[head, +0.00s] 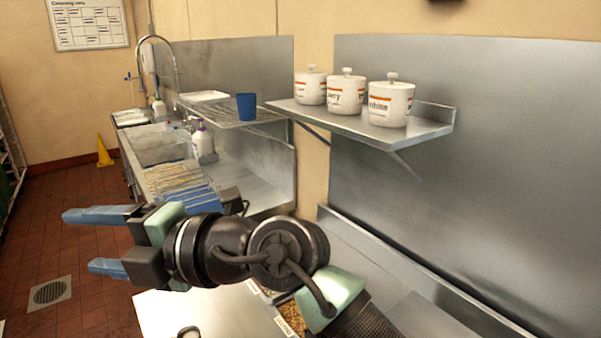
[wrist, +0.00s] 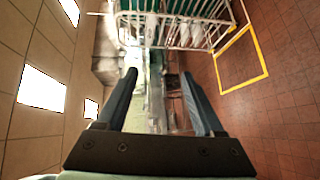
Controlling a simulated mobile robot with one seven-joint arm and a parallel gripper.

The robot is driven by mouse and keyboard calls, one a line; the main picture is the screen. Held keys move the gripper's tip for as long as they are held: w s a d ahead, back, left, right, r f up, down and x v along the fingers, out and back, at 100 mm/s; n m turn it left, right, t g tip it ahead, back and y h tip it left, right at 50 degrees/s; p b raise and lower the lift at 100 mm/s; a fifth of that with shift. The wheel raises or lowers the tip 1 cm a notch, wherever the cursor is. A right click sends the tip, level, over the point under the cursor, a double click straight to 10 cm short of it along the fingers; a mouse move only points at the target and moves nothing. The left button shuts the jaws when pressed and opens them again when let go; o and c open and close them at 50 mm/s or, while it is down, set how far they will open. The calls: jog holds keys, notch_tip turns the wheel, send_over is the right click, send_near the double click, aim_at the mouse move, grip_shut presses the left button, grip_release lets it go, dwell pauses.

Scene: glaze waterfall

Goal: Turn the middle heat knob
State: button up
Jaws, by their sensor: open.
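No heat knob shows in either view. My gripper (head: 95,241) is in the left middle of the head view, with its two blue-grey fingers spread apart and pointing left. It is open and empty, held in the air over the red tile floor. In the wrist view my gripper (wrist: 162,100) shows its two fingers apart with nothing between them. My arm hides part of the counter and whatever lies behind it.
A steel shelf (head: 425,130) carries several lidded white jars (head: 346,96). A sink counter (head: 163,148) with a blue dish rack (head: 187,195) and a blue cup (head: 246,106) is behind. A white rack (wrist: 185,28) stands by a yellow floor marking (wrist: 243,84). The tile floor (head: 65,222) is mostly clear.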

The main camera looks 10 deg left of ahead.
jog(key=w+d+f+m+h+p, duration=0.1)
jog(key=w+d+f+m+h, duration=0.1)
jog(key=d+f+h, duration=0.35)
jog(key=w+d+f+m+h+p, duration=0.1)
jog(key=w+d+f+h, duration=0.15)
jog(key=d+f, duration=0.55)
jog(key=s+d+f+m+h+p, duration=0.1)
jog(key=d+f+m+h, duration=0.2)
jog(key=d, duration=0.5)
jog(key=s+d+f+g+h, duration=0.1)
jog(key=d+f+h, duration=0.1)
jog(key=d+f, duration=0.45)
jog(key=s+d+f+m+h+p, duration=0.1)
jog(key=d+f+m+h, duration=0.15)
jog(key=d, duration=0.75)
jog(key=shift+n+h, duration=0.25)
jog(key=shift+h, duration=0.1)
jog(key=f+p, duration=0.1)
jog(key=f, duration=0.7)
jog(key=f+p, duration=0.1)
jog(key=f, duration=0.3)
jog(key=shift+w+a+f+p, duration=0.1)
jog(key=shift+w+f+p, duration=0.1)
jog(key=shift+w+p, duration=0.15)
grip_shut()
